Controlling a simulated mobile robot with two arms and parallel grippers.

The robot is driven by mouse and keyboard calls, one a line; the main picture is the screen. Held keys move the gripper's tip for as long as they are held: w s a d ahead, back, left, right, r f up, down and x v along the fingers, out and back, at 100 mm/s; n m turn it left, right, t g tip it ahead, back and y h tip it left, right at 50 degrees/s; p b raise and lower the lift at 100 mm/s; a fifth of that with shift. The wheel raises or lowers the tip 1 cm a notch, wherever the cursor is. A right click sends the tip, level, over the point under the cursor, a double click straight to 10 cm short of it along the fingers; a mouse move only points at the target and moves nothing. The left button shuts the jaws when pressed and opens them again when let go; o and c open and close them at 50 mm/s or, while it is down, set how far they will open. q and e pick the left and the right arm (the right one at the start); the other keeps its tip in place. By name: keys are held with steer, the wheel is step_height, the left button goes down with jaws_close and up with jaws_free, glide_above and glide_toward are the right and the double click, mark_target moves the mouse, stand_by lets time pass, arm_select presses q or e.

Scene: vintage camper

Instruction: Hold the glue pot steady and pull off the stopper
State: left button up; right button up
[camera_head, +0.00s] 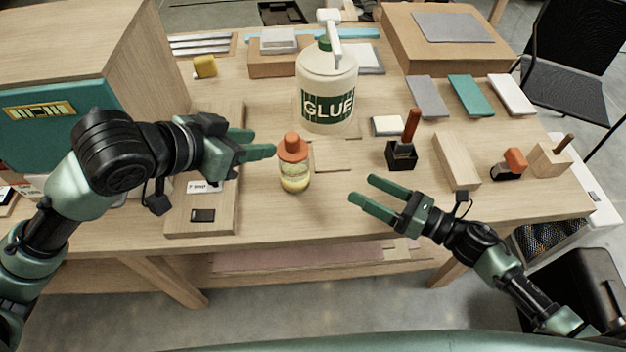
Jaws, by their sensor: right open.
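A small glue pot (294,178) with a yellowish body stands upright near the table's front edge. An orange stopper (292,146) sits on its top. My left gripper (265,144) is just left of the stopper, its green fingers pointing right and apart with nothing visible between them. Its tip is close to the stopper; I cannot tell whether it touches. My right gripper (362,190) is open and empty to the right of the pot, its fingers pointing left toward it with a clear gap.
A large white jug labelled GLUE (328,80) stands behind the pot. A black holder with an orange-handled tool (402,152) and a wooden block (457,161) stand to the right. A wooden board (200,222) lies under my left gripper.

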mark_target(306, 178)
steer(key=w+a+n, duration=0.1)
steer(key=a, duration=0.3)
steer(key=w+a+n, duration=0.1)
steer(key=a, duration=0.3)
steer(key=w+a+n+t, duration=0.1)
steer(key=w+a+n, duration=0.1)
steer(key=a, duration=0.2)
steer(key=shift+f+h, duration=0.25)
steer(key=shift+h, duration=0.05)
steer(key=shift+w+a, duration=0.2)
steer(key=shift+a, duration=0.1)
steer(key=x, duration=0.7)
steer(key=shift+a, duration=0.1)
